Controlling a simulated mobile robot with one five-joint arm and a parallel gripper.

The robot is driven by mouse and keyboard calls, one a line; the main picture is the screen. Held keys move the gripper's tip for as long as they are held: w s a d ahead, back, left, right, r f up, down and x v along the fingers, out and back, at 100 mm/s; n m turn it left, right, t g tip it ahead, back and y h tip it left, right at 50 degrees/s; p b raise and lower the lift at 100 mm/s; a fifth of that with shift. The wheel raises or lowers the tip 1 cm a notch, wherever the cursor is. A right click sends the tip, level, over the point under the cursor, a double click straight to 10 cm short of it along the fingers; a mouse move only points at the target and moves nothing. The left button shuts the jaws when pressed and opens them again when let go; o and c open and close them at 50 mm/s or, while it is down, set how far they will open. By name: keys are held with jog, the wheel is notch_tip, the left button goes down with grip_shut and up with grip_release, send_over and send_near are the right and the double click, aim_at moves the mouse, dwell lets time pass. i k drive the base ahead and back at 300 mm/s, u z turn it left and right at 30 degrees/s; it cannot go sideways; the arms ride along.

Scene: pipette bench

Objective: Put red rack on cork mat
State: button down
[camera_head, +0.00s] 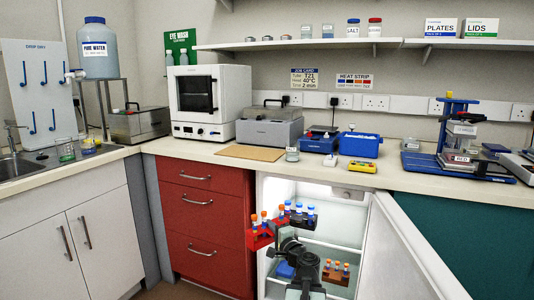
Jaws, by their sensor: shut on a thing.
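The red rack (260,238) holds tubes with orange caps. It is in front of the open fridge, by the right edge of the red drawer unit, and looks slightly tilted. My gripper (274,234) is shut on its right side; the fingertips are partly hidden by the rack and my dark arm. The cork mat (252,153) lies flat and bare on the bench above the drawers, higher than the rack and behind it.
The fridge door (410,250) stands open at the right. Inside are a blue-capped tube rack (300,217) and a brown rack (336,274). A small labelled jar (292,155) stands right of the mat; the grey water bath (269,127) is behind it.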

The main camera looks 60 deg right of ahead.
aim_at(251, 152)
jog(key=z, duration=0.05)
jog(key=i, duration=1)
jog(key=z, duration=0.05)
